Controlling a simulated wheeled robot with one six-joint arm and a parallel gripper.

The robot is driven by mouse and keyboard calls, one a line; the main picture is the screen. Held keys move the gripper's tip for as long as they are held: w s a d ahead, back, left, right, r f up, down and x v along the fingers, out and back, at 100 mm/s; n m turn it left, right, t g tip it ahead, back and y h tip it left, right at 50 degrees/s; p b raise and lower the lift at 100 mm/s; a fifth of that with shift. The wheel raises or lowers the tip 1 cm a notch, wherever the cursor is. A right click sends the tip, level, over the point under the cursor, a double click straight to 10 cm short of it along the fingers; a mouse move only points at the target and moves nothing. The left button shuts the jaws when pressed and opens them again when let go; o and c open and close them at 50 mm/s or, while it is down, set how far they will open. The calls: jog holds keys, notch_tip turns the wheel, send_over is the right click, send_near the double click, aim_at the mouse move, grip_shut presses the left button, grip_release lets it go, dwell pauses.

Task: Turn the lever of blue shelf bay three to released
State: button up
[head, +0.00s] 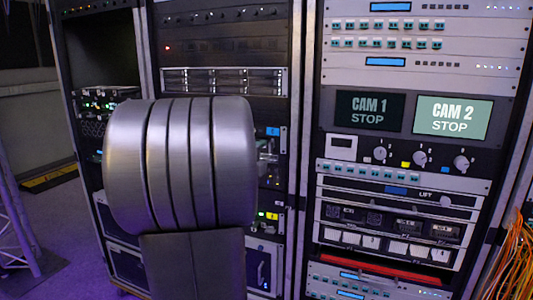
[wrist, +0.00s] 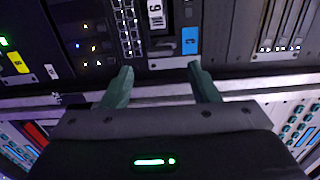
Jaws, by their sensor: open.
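My gripper (wrist: 160,74) is open in the wrist view, with its two dark green fingers apart and nothing visible between them. The fingertips are at the edge of a dark equipment panel. A blue label (wrist: 190,40) with a pale mark sits on that panel, just above the right fingertip. In the head view, a small blue label (head: 272,131) shows on the middle rack, right of my arm. A lower blue panel (head: 263,271) there has a pale slanted strip. I cannot make out which is bay three or any lever's position. My arm hides the gripper and much of the middle rack in the head view.
The right rack (head: 309,150) holds CAM 1 (head: 369,111) and CAM 2 (head: 453,117) screens, both reading STOP, and several knobs. Orange cables (head: 514,262) hang at the far right. A yellow label (wrist: 18,63) is at left in the wrist view. Purple floor is open at left.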

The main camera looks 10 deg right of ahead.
aim_at(271, 146)
jog(key=v, duration=0.7)
jog(key=x, duration=1.3)
jog(key=shift+w+d, duration=0.25)
jog(key=shift+w, duration=0.05)
jog(key=v, duration=1.4)
jog(key=w+d+n+p, duration=0.7)
jog(key=w+n+p, duration=0.4)
jog(key=n, duration=0.7)
jog(key=shift+w+d, duration=0.3)
